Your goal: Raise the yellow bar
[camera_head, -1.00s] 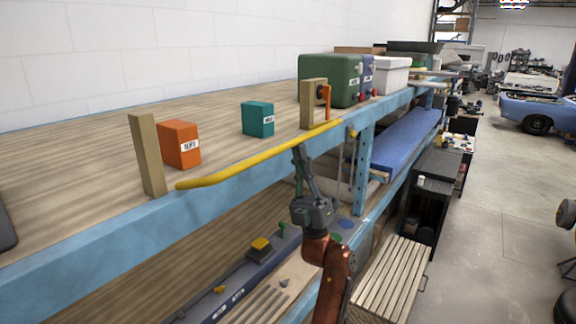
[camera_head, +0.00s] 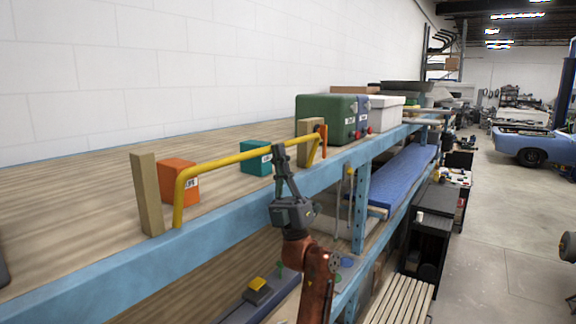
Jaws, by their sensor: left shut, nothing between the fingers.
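The yellow bar (camera_head: 222,162) is a bent tube standing up along the front edge of the wooden shelf. Its near leg rises beside the left wooden post (camera_head: 147,194), and its far end is by the right wooden post (camera_head: 304,127), next to an orange latch piece (camera_head: 322,141). My left gripper (camera_head: 279,150) is shut and empty, its fingertips pointing up at the bar near its far end. I cannot tell whether they touch it. My right gripper is not in view.
Behind the bar stand an orange box (camera_head: 180,170) and a teal box (camera_head: 256,157). A green case (camera_head: 325,115) and a white bin (camera_head: 385,112) are farther along. The blue shelf edge (camera_head: 110,288) runs below the bar. A lower shelf lies beneath.

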